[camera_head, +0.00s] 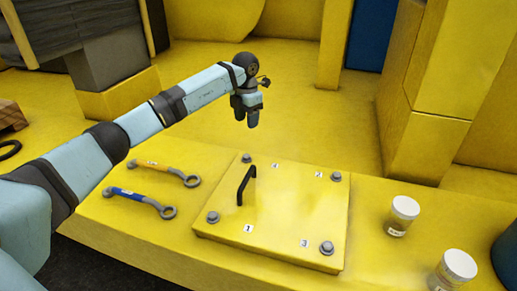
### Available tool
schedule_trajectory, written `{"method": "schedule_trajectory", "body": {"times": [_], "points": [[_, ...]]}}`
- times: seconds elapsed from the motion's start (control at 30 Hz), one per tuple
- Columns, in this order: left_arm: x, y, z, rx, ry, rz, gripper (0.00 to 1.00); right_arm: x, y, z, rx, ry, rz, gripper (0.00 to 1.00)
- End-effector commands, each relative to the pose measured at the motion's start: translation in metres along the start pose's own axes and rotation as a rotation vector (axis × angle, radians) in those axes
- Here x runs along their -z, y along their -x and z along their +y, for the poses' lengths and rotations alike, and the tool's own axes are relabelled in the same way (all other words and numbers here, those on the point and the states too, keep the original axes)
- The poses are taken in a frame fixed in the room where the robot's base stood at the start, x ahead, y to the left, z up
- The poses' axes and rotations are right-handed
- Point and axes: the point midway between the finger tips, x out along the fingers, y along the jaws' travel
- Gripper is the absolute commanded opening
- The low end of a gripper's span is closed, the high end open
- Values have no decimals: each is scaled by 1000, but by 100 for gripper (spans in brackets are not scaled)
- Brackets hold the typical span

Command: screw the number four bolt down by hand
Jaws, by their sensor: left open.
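The yellow cover plate (290,207) lies on the yellow ledge with a grey bolt at each corner. The number four bolt (247,158) is at the back left corner, beside a small label that seems to read 4 (275,166). I cannot tell how far it is screwed in. My left gripper (246,118) is open and empty, fingers pointing down, above and behind this bolt in the picture and apart from it. My right gripper is not in view.
A black handle (245,186) stands up from the plate. Other bolts sit at front left (213,217), front right (327,248) and back right (336,176). An orange wrench (163,170) and a blue wrench (140,199) lie left. Two lidded jars (402,215) (452,270) stand right.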

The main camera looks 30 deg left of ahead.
Motion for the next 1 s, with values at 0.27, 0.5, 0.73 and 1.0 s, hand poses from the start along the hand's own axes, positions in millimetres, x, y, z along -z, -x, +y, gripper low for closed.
{"method": "schedule_trajectory", "body": {"times": [0.27, 0.5, 0.73, 1.0], "points": [[1, -49, -2, 4, -2, 4, 51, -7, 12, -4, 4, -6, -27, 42], [0, -98, -3, 6, -3, 1, 51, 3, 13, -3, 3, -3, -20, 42], [-1, -127, -3, 6, -2, -2, 51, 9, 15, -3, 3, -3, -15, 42], [0, -134, -2, 4, -3, -2, 51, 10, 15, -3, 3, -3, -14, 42]]}}
